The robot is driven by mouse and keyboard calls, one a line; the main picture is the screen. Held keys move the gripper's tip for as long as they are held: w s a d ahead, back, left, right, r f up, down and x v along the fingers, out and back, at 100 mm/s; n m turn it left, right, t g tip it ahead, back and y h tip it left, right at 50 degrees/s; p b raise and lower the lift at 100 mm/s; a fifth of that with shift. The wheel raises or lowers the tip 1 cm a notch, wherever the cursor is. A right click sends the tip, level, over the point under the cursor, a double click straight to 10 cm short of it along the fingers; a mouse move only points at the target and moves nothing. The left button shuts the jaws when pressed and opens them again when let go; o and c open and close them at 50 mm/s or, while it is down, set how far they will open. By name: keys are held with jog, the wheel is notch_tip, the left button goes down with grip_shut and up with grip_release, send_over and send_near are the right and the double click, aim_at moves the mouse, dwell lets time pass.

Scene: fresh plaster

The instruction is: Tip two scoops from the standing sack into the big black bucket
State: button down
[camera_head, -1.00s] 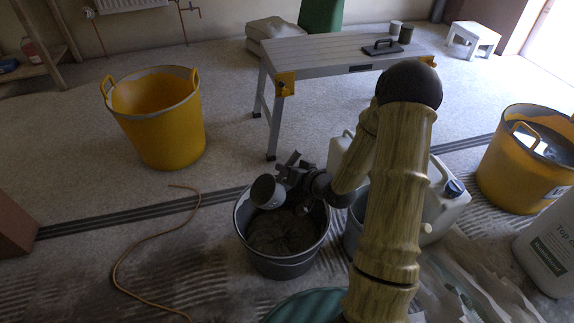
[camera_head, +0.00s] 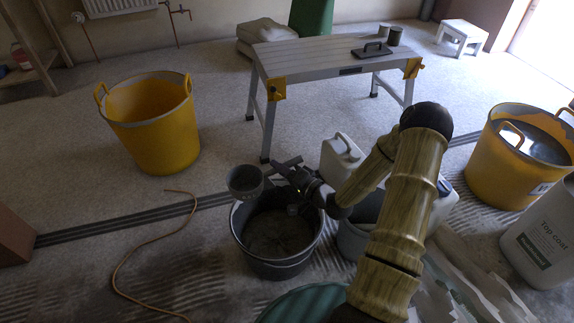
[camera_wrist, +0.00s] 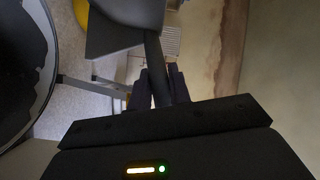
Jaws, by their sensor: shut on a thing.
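The black bucket (camera_head: 285,268) stands on the floor in the middle front and holds a grey mass. My gripper (camera_head: 290,172) is above its far rim, shut on the handle of a grey scoop (camera_head: 245,182). The scoop's cup hangs at the bucket's far left rim, its mouth facing mostly up; I cannot tell whether anything is in it. In the wrist view the scoop (camera_wrist: 124,28) and its handle run between the fingers (camera_wrist: 157,88), and a dark round rim (camera_wrist: 48,75) curves at the left. I cannot clearly make out the standing sack.
A grey bucket (camera_head: 352,240) and a white canister (camera_head: 341,158) are partly behind my arm. Yellow tubs stand at left (camera_head: 160,140) and right (camera_head: 490,165). A grey bench (camera_head: 320,55) is behind. An orange cord (camera_head: 140,250) lies on the floor.

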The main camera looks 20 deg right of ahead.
notch_tip(320, 180, up, 52)
jog(key=s+a+m+t+h+p, duration=0.1)
jog(key=m+h+p, duration=0.5)
jog(key=p, duration=5.5)
jog(key=s+t+h, duration=0.1)
jog(key=t+h, duration=0.1)
jog(key=h, duration=0.1)
jog(key=shift+a+f+m+h+p, duration=0.15)
jog(key=shift+a+m+h+p, duration=0.15)
jog(key=shift+a+h+p, duration=0.1)
jog(key=shift+f, duration=0.15)
